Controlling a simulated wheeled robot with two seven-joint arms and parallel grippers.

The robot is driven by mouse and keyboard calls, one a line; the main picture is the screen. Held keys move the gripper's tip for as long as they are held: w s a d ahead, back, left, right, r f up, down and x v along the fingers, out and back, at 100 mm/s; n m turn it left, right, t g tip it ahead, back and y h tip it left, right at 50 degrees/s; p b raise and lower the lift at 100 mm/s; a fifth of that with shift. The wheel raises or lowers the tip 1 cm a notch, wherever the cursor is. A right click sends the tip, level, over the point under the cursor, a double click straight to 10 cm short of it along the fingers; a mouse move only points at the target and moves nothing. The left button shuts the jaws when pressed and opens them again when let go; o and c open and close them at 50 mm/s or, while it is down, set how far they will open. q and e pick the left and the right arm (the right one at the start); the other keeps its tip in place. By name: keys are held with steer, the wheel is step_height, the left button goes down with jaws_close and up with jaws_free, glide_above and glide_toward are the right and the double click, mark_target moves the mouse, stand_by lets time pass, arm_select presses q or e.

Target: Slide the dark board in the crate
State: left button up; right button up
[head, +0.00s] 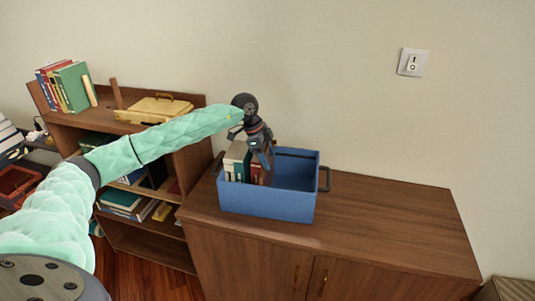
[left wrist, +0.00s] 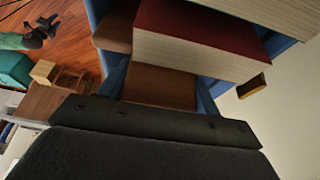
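The blue crate (head: 268,204) stands on the wooden cabinet. A pale-and-green book (head: 237,160) stands at its left end, and a narrow reddish-brown piece (head: 257,173) shows beside it. My left gripper (head: 264,156) points down over the crate beside the books. In the left wrist view its blue fingers are apart (left wrist: 160,88), with a brown panel (left wrist: 160,82) showing between them. I cannot tell whether this panel is the dark board. A red-covered book (left wrist: 200,40) lies just beyond. My right gripper (left wrist: 38,33) shows small in the left wrist view.
The crate's right part looks empty, and its black handle (head: 325,180) sticks out at the right end. The cabinet top (head: 400,220) is clear to the right. A bookshelf (head: 150,225) with books and a yellow case (head: 155,108) stands left. The wall is close behind.

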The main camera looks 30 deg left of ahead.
arm_select(q)
steer(key=c, duration=0.5)
steer(key=shift+o, duration=0.2)
steer(key=w+d+p, duration=0.1)
steer(key=w+d, duration=0.1)
steer(key=d, duration=0.5)
steer(key=shift+w+d, duration=0.15)
steer(key=shift+w, duration=0.05)
stand_by(0.3)
stand_by(0.4)
steer(key=o, duration=1.4)
steer(key=shift+c, duration=0.2)
